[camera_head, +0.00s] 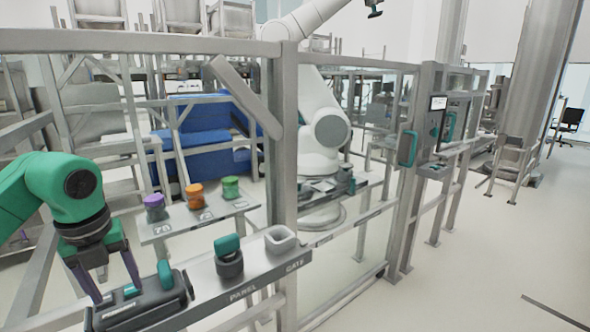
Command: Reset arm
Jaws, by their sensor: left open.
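My left arm comes in from the left as a green link with a dark wrist. My left gripper (118,291) points down with its two purple-grey fingers spread apart. It is over a dark box-shaped device (150,306) with teal parts on the near ledge. The fingertips are close to the top of the device; I cannot tell whether they touch it. I see nothing held between the fingers. My right gripper is not in view.
A metal fence post (284,130) stands in the middle. The ledge also bears a teal-topped dark knob (229,258) and a pale open container (280,239). Purple, orange and green cylinders (231,187) stand on a shelf behind. A white robot arm (318,110) stands beyond the fence.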

